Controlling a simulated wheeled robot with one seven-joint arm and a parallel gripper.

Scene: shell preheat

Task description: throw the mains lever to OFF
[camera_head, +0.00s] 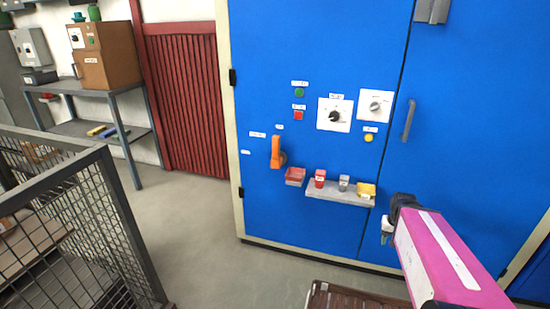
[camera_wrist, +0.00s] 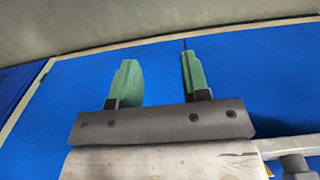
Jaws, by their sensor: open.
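The orange mains lever (camera_head: 275,152) is on the lower left part of the blue cabinet front (camera_head: 320,50). Its handle stands upright beside a dark round mount. Small white labels sit above it and to its left, too small to read. My gripper (camera_head: 387,230) is lower and well to the right of the lever, past the small shelf, and touches nothing that I can see. In the wrist view my gripper (camera_wrist: 158,60) has its two green fingers apart, with only blue panel between them. The lever does not show in the wrist view.
A grey shelf (camera_head: 330,193) holds small red, grey and yellow containers below and right of the lever. A red tray (camera_head: 295,176) is just beside the lever. Dials, buttons and a door handle (camera_head: 408,120) are higher up. A mesh fence (camera_head: 90,220) stands at left; floor is clear between.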

